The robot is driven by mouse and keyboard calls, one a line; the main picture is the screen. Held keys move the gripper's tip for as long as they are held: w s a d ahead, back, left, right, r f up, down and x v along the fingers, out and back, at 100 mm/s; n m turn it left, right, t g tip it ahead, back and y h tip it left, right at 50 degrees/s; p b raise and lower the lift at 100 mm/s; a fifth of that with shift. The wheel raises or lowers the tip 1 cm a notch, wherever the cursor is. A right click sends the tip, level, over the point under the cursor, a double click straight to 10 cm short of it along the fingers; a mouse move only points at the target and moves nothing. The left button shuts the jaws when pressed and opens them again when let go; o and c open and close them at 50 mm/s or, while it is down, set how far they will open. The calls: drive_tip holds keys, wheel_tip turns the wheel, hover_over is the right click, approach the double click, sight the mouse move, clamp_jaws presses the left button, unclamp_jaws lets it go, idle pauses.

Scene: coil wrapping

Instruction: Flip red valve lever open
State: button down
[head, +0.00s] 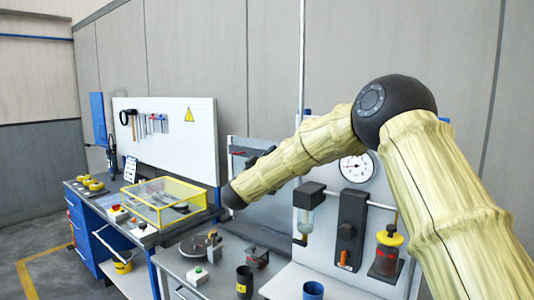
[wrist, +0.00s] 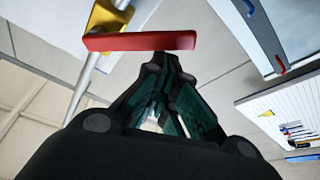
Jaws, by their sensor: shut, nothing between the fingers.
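In the wrist view the red valve lever (wrist: 140,41) is a flat bar lying across the picture just beyond my fingertips. Its left part overlaps a yellow valve body (wrist: 106,16) on a pale pipe (wrist: 84,88). My gripper (wrist: 174,62) is shut and empty, with its tips close under the right half of the lever. I cannot tell whether they touch it. In the head view my arm crosses the right half, and I cannot clearly make out the valve lever or my fingertips there.
A wall panel carries a gauge (head: 356,167), a black block (head: 350,229) and a yellow-topped device (head: 387,252). Below are a bench with dark cups (head: 244,282) and a yellow-framed clear case (head: 163,201). A white pegboard (head: 165,151) stands behind. Open floor lies at left.

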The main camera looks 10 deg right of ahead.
wheel_tip(320, 180, down, 5)
drive_tip(key=s+d+n+y+b, duration=0.1)
drive_tip(key=s+d+n+y, duration=0.1)
drive_tip(key=n, duration=0.4)
drive_tip(key=shift+s+d+t+y, duration=0.3)
drive_tip(key=shift+s+d, duration=0.1)
drive_tip(key=shift+s, duration=0.05)
idle(0.4)
